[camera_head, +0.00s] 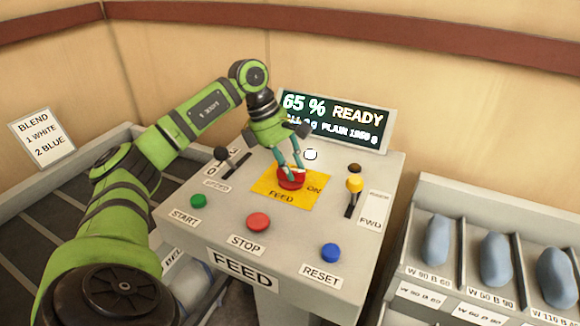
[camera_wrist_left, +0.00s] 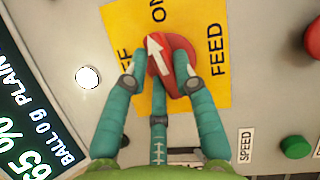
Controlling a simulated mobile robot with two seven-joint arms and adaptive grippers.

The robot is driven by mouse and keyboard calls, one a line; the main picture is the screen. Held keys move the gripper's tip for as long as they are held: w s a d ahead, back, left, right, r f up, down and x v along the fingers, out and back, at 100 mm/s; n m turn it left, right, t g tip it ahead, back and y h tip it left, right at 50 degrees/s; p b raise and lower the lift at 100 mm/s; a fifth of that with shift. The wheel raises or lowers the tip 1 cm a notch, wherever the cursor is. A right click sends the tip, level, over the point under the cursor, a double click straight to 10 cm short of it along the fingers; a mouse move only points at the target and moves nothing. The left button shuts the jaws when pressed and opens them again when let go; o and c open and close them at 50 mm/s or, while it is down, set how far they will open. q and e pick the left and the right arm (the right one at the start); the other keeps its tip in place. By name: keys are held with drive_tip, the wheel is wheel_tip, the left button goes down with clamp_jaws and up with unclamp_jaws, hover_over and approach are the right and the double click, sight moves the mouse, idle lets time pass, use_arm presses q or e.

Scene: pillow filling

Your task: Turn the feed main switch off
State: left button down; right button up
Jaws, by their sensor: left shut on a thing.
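The feed main switch (camera_head: 291,183) is a red rotary knob on a yellow plate (camera_head: 262,187) on the sloped grey console. In the left wrist view the knob (camera_wrist_left: 179,50) carries a white arrow. The arrow points roughly toward the ON mark, leaning a little to the OFF side. The OFF lettering is partly hidden by a finger. My left gripper (camera_head: 290,172) comes down from above and is shut on the knob. In the left wrist view its teal fingers (camera_wrist_left: 162,64) sit on either side of the knob. My right gripper is not in view.
A black-knobbed SPEED lever (camera_head: 221,154) is left of the plate, a yellow-knobbed lever (camera_head: 354,185) right. Green START (camera_head: 198,201), red STOP (camera_head: 259,221) and blue RESET (camera_head: 330,252) buttons line the front. The display (camera_head: 333,120) reads 65 % READY. Bins (camera_head: 460,215) stand right.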

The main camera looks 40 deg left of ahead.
use_arm(q)
drive_tip(key=n, duration=0.2)
drive_tip(key=n+t+y+b, duration=0.1)
drive_tip(key=shift+s+f+n, duration=0.15)
drive_tip(key=shift+s+n, duration=0.05)
drive_tip(key=shift+n, duration=0.2)
drive_tip(key=n+y+b, duration=0.1)
drive_tip(key=n, duration=0.2)
drive_tip(key=shift+s+t, duration=0.1)
drive_tip(key=shift+t, duration=0.3)
drive_tip(key=n+y, duration=0.1)
drive_tip(key=n, duration=0.4)
drive_tip(key=shift+s+d+y, duration=0.1)
drive_tip(key=shift+d+y, duration=0.05)
drive_tip(key=shift+y, duration=0.25)
drive_tip(key=shift+s+d+n+y, duration=0.1)
drive_tip(key=shift+n+y, duration=0.6)
drive_tip(key=shift+n, duration=1.2)
drive_tip(key=c, duration=1)
unclamp_jaws()
drive_tip(key=shift+r, duration=0.2)
